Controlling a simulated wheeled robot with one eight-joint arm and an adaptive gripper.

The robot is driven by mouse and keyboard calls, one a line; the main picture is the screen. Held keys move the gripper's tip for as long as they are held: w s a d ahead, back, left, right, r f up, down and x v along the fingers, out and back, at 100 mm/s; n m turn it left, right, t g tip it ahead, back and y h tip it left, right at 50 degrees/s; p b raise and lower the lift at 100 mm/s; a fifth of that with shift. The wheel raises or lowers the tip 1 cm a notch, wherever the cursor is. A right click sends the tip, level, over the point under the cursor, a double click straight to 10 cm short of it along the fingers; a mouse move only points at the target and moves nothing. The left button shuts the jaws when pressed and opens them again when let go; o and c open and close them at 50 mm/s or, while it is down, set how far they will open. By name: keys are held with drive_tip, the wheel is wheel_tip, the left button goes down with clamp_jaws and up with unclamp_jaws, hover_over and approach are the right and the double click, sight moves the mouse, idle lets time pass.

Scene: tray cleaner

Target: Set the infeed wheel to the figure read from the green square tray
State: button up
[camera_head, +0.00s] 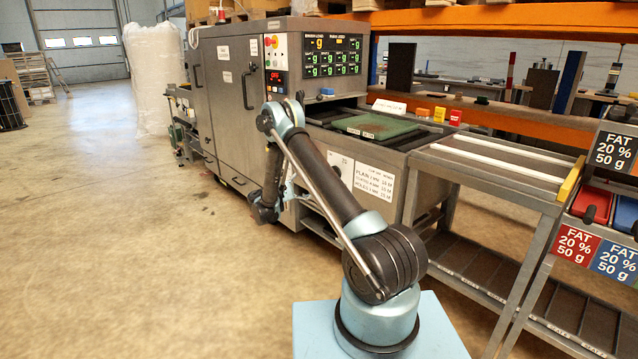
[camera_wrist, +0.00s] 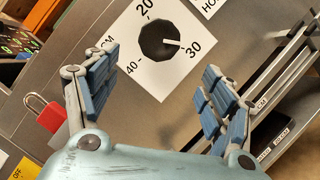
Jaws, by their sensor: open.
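The infeed wheel (camera_wrist: 158,42) is a black round knob on a white plate (camera_wrist: 165,78) marked 20, 30 and 40. Its white pointer lies close to 30, slightly on the 20 side. My gripper (camera_wrist: 158,62) is open, its blue-padded fingers spread on either side of the dial plate. Nothing is between them; I cannot tell the exact gap to the knob. In the head view the green square tray (camera_head: 375,126) lies flat on the machine's infeed, with small marks on its front edge too small to read. My arm stands before the machine there.
A white notice (camera_head: 374,182) with PLAIN, COATED and HOLES lines is beside the dial. A red padlock (camera_wrist: 45,112) hangs left of my gripper. The floor on the left is clear.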

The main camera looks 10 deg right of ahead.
drive_tip(key=shift+s+a+f, duration=0.15)
drive_tip(key=shift+s+a, duration=0.05)
drive_tip(key=shift+a, duration=0.5)
drive_tip(key=s+a+r+n+t+y, duration=0.1)
drive_tip(key=s+r+n+y, duration=0.3)
drive_tip(key=r+n, duration=0.3)
drive_tip(key=s+r+n+t+y, duration=0.1)
drive_tip(key=s+r+n+y, duration=0.25)
drive_tip(key=n, duration=0.55)
drive_tip(key=w+x, duration=0.1)
drive_tip(key=x, duration=1.6)
drive_tip(key=shift+a+f+y, duration=0.25)
drive_tip(key=shift+y, duration=0.2)
drive_tip(key=shift+w, duration=0.1)
drive_tip(key=c, duration=1)
